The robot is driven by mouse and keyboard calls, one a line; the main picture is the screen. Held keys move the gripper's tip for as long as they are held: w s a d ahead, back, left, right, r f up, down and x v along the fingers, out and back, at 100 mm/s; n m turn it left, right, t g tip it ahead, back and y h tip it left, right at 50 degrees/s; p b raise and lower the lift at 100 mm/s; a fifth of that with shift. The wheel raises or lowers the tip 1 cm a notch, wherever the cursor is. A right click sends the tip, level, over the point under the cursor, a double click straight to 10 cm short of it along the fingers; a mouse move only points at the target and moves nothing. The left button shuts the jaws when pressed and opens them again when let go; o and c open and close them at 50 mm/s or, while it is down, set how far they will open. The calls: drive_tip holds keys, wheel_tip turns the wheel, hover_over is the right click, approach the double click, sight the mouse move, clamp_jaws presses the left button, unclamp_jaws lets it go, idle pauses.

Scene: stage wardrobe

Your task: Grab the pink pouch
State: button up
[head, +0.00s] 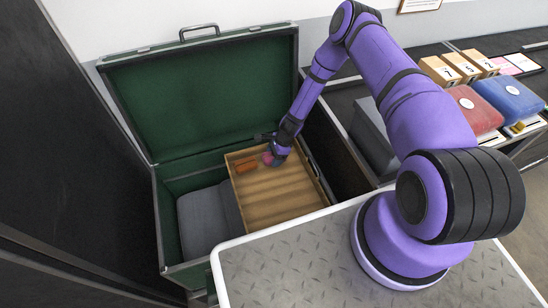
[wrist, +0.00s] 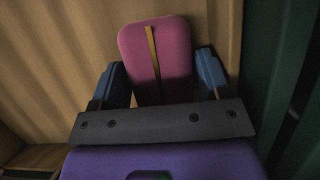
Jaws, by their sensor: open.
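The pink pouch (wrist: 172,50) has a yellow strip down its middle and lies in a wooden tray (head: 285,208). In the head view only a small pink part of the pouch (head: 267,158) shows beside my gripper (head: 272,157). In the wrist view my gripper (wrist: 162,66) is open, with one blue fingertip on each side of the pouch's near part. Small gaps seem to show between the fingers and the pouch. The pouch's near end is hidden behind the gripper body.
The tray sits inside an open green-lined trunk (head: 160,217), whose raised lid (head: 205,95) stands behind. An orange item (head: 246,165) lies left of the gripper in the tray. A grey case (head: 203,220) is lower left. Red (head: 472,108) and blue (head: 508,97) cases stand at right.

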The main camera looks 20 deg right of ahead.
drive_tip(key=shift+f, duration=0.1)
drive_tip(key=c, duration=0.6)
